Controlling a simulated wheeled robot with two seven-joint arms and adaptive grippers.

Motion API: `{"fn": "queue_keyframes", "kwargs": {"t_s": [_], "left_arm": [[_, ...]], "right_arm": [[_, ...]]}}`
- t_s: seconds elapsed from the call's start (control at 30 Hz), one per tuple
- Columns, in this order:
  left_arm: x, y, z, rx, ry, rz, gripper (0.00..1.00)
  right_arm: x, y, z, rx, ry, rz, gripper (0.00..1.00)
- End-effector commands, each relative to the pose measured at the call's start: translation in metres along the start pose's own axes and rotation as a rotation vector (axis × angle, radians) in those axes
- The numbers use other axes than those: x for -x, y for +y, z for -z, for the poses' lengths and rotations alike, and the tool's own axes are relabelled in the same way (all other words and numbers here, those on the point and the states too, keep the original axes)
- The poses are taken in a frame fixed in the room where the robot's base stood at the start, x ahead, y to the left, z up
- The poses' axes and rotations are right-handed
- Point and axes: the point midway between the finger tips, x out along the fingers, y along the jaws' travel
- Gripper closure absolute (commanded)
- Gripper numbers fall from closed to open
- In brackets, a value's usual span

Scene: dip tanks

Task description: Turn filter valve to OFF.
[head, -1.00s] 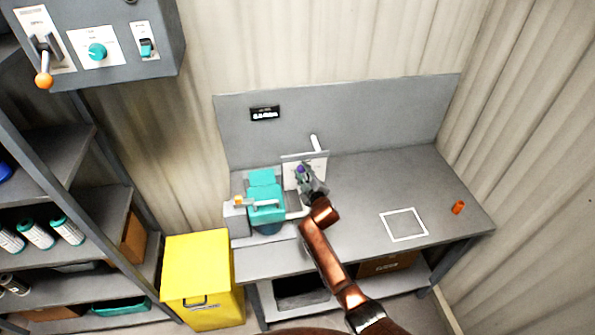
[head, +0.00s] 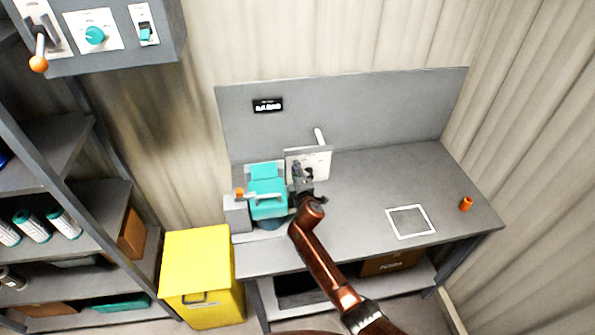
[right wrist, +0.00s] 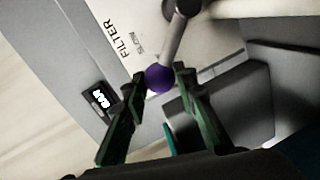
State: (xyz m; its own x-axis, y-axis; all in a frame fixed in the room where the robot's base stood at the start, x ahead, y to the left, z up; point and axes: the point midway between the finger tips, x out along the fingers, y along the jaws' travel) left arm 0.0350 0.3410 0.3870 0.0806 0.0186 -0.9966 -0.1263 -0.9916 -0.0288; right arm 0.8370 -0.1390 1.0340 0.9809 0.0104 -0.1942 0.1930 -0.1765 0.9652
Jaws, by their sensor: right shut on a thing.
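The filter valve's white plate (head: 320,160) stands upright on the bench beside a teal machine. In the right wrist view the plate (right wrist: 140,30) reads "FILTER", with smaller lettering beside it. A grey lever (right wrist: 178,42) runs from a dark pivot at the top down to a purple ball knob (right wrist: 160,78). My right gripper (head: 298,168) is at the plate's front; in the right wrist view its fingers (right wrist: 161,80) are shut on the purple knob. In the head view the gripper hides the knob and most of the lever. My left gripper is out of view.
The teal machine (head: 267,185) stands close left of my right gripper. A white square outline (head: 410,221) and an orange object (head: 466,204) are on the bench's right. A yellow bin (head: 203,265), shelves and a control box (head: 122,35) are at left.

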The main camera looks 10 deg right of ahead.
Motion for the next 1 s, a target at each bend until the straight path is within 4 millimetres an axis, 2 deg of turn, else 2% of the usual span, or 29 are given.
{"fn": "queue_keyframes", "kwargs": {"t_s": [0.33,0.37,0.6,0.87,1.0], "left_arm": [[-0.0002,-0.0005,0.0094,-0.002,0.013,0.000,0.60],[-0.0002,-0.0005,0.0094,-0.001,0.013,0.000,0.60],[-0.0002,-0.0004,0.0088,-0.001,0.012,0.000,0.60],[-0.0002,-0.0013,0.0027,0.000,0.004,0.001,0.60],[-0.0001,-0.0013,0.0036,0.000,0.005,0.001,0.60]], "right_arm": [[-0.0002,-0.0010,-0.0003,0.006,-0.001,0.002,1.00],[-0.0002,-0.0011,-0.0002,0.006,-0.001,0.002,0.72],[-0.0001,-0.0012,0.0002,0.004,0.000,0.002,0.56],[0.0004,-0.0011,0.0003,0.003,0.000,0.001,0.56],[0.0070,-0.0011,0.0000,0.003,0.000,0.000,0.56]]}}
